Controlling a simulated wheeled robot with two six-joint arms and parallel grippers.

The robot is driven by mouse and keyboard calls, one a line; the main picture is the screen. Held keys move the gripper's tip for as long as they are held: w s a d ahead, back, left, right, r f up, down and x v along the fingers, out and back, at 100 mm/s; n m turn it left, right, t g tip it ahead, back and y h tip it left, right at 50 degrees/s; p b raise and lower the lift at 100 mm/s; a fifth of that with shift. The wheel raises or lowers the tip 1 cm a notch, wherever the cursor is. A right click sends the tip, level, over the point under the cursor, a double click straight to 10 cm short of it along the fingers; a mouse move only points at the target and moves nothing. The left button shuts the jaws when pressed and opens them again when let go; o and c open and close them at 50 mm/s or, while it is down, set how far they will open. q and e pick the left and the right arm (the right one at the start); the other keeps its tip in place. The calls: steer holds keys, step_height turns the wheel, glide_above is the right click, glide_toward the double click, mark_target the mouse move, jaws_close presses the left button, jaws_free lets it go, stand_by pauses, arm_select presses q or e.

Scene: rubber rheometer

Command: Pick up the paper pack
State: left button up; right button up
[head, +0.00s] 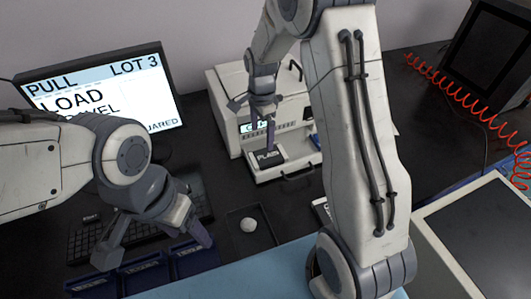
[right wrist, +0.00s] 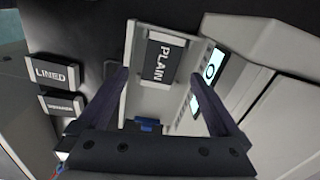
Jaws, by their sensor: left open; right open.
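A dark, flat pack labelled PLAIN (head: 268,157) lies on the pale front shelf of the white machine (head: 232,88). In the right wrist view the PLAIN pack (right wrist: 159,60) is ahead of my fingers, roughly centred between them. My right gripper (head: 256,118) is open and empty, pointing down above the shelf; it also shows in the right wrist view (right wrist: 160,88). I cannot tell its exact height above the pack. A pack labelled LINED (right wrist: 55,72) and another labelled pack (right wrist: 62,104) lie to the left there. My left gripper (head: 155,245) is open and empty.
A keyboard (head: 82,240) and several blue bins (head: 190,258) are near my left gripper. A dark tray (head: 268,240) holds a pale ball (head: 248,225). A monitor (head: 100,90) stands at the left. A red coiled cable (head: 460,95) lies at the right. My right arm hides part of the machine.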

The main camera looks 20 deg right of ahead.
steer(key=w+d+f+m, duration=0.1)
steer(key=d+f+m, duration=0.1)
glide_above(268, 155)
steer(key=f, duration=0.4)
steer(key=shift+a+f+p, duration=0.15)
steer(key=shift+a+p, duration=0.05)
steer(key=shift+p, duration=0.2)
steer(key=f+p, duration=0.1)
steer(key=f, duration=0.3)
steer(key=shift+s+d+f+p, duration=0.1)
steer(key=shift+d+f+p, duration=0.1)
steer(key=shift+f+p, duration=0.15)
steer(key=shift+f, duration=0.45)
steer(key=c, duration=1.2)
steer(key=shift+r, duration=0.15)
steer(key=shift+c, duration=0.2)
